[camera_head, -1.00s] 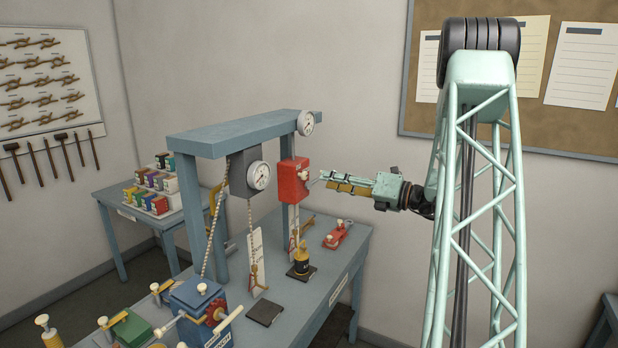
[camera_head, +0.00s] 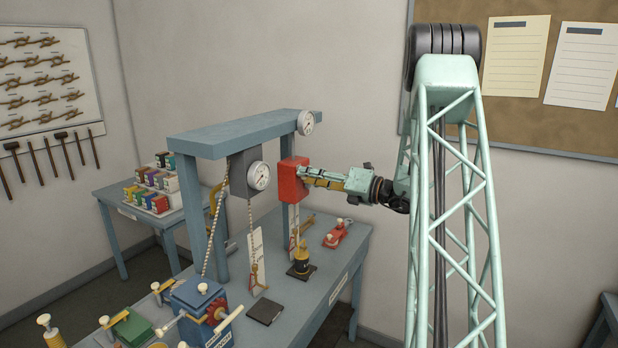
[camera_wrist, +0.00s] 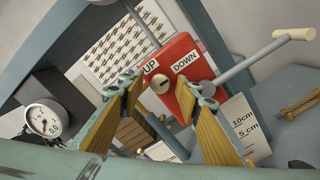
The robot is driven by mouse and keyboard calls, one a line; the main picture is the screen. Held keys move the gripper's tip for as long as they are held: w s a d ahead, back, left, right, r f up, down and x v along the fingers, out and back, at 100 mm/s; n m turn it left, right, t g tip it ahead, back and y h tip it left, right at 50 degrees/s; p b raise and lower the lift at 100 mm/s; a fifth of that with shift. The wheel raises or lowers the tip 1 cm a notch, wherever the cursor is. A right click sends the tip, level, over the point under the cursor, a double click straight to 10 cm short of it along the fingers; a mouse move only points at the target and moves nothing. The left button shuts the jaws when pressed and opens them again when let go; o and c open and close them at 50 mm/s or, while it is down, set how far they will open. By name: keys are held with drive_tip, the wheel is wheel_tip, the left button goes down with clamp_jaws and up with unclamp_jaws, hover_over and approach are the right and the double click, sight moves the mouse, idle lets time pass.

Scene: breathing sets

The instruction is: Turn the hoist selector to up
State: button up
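The red hoist box (camera_head: 290,184) hangs from the blue-grey overhead beam. In the wrist view the red box (camera_wrist: 184,62) appears tilted, with a white UP label (camera_wrist: 150,67) on the left and a DOWN label (camera_wrist: 186,61) on the right. The small round pale selector (camera_wrist: 160,87) sits on its face below the labels; its exact pointing is too small to tell. My gripper (camera_wrist: 161,88) is open, with one fingertip on each side of the selector in the picture. I cannot tell whether they touch it. In the head view my gripper (camera_head: 306,178) reaches the box from the right.
A grey rod with a cream handle (camera_wrist: 295,34) sticks out right of the box. A dial gauge (camera_head: 259,176) hangs to the left, another dial (camera_head: 306,122) at the beam's end. Below are a brass weight (camera_head: 301,262) and a red clamp-like device (camera_head: 337,234) on the bench.

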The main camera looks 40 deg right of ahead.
drive_tip(key=c, duration=0.9)
drive_tip(key=shift+o, duration=0.2)
drive_tip(key=shift+f+n+b, duration=0.1)
drive_tip(key=shift+n+b, duration=0.5)
drive_tip(key=shift+b, duration=0.2)
drive_tip(key=n+b, duration=1.6)
drive_tip(key=b, duration=0.4)
drive_tip(key=shift+n+b, duration=0.3)
drive_tip(key=shift+n, duration=0.2)
drive_tip(key=o, duration=0.9)
drive_tip(key=shift+c, duration=0.2)
